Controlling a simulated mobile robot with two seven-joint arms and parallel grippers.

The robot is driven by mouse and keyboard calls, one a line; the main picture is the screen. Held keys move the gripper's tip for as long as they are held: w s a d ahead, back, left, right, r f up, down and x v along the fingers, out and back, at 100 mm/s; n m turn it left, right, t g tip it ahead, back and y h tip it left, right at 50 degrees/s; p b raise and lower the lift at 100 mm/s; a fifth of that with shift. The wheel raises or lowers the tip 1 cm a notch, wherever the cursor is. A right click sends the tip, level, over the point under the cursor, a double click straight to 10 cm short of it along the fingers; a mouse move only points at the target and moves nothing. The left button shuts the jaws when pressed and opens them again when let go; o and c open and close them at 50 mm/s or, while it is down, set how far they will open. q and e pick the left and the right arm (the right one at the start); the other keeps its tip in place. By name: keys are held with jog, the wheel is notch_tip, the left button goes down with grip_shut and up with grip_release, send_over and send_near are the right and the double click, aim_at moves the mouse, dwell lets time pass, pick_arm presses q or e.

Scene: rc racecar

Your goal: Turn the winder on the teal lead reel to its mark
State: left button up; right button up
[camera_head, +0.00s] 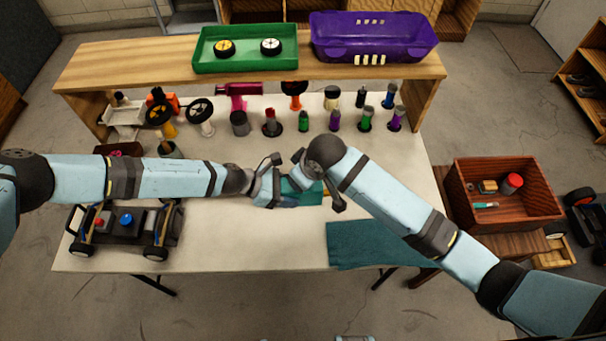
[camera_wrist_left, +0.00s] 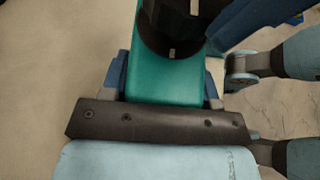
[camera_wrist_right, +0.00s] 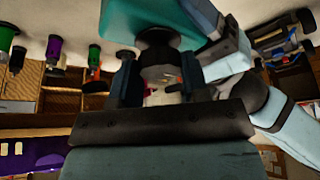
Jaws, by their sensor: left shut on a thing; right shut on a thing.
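The teal lead reel (camera_head: 308,198) is held just above the middle of the table, partly hidden by both grippers in the head view. In the left wrist view my left gripper (camera_wrist_left: 165,82) is shut on its teal body (camera_wrist_left: 165,88), one blue finger on each side. The black winder (camera_wrist_right: 158,58) shows in the right wrist view, between the fingers of my right gripper (camera_wrist_right: 159,82), which is shut on it. In the left wrist view a pale mark (camera_wrist_left: 172,52) sits on the black round part, and another pale mark (camera_wrist_left: 195,7) shows higher up. They look offset; I cannot tell the exact alignment.
A black car chassis (camera_head: 125,228) stands at the table's left. Several bottles and tools stand behind my grippers, below a shelf with a green tray (camera_head: 246,67) and a purple crate (camera_head: 372,57). A teal cloth (camera_head: 370,246) lies at front right. The front middle is clear.

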jog(key=o, duration=1)
jog(key=shift+c, duration=0.2)
jog(key=shift+r, duration=0.15)
jog(key=v, duration=1.1)
jog(key=shift+r, duration=0.35)
jog(key=shift+s, duration=0.1)
pick_arm(q)
jog(key=o, duration=1)
jog(key=shift+c, duration=0.2)
